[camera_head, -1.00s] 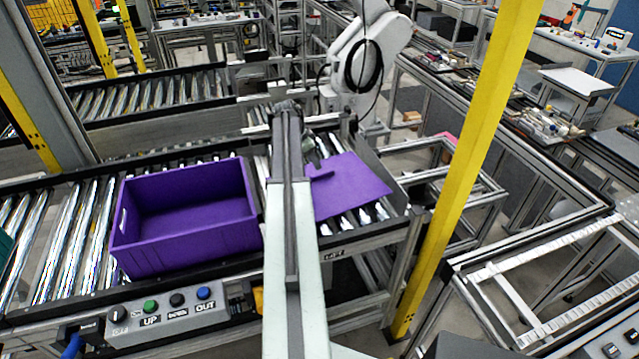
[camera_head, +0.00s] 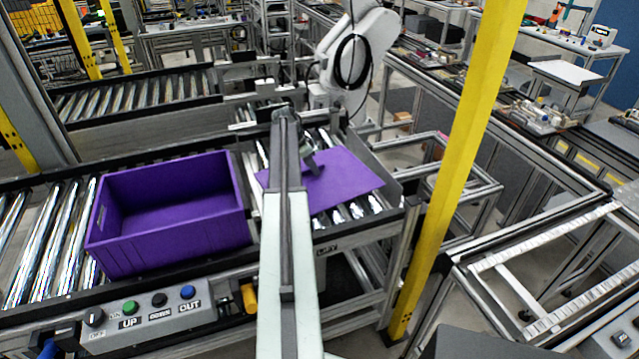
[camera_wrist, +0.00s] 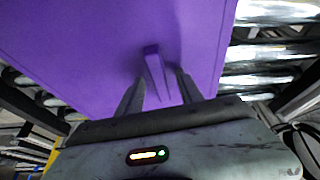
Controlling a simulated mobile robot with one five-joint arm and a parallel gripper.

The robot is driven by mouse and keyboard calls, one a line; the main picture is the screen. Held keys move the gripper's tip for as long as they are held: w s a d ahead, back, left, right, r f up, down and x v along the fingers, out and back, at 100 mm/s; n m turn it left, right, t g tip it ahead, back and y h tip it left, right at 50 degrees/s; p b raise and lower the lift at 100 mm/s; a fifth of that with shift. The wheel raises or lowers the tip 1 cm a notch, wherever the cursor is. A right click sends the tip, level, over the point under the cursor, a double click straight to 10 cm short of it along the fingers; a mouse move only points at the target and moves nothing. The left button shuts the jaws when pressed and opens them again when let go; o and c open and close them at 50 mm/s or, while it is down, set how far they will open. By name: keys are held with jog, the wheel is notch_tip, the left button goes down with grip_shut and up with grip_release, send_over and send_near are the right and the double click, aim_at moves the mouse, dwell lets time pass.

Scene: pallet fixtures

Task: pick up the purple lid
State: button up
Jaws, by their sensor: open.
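The purple lid (camera_head: 345,183) lies flat on the roller conveyor, right of my arm in the head view. It fills much of the wrist view (camera_wrist: 90,50), where its raised handle (camera_wrist: 153,65) stands up from the middle. My gripper (camera_wrist: 158,80) is open in the wrist view, with one dark finger on each side of the handle's near end. I cannot tell whether the fingers touch the handle or the lid. In the head view my arm hides the lid's left part and most of the gripper.
An open, empty purple crate (camera_head: 170,215) stands on the conveyor left of my arm. A control panel (camera_head: 150,312) with buttons is on the conveyor's front edge. A yellow post (camera_head: 460,160) rises at the right. A white robot arm (camera_head: 350,50) stands behind the lid.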

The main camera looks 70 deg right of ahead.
jog(key=shift+f, duration=0.1)
grip_shut()
dwell(1.4)
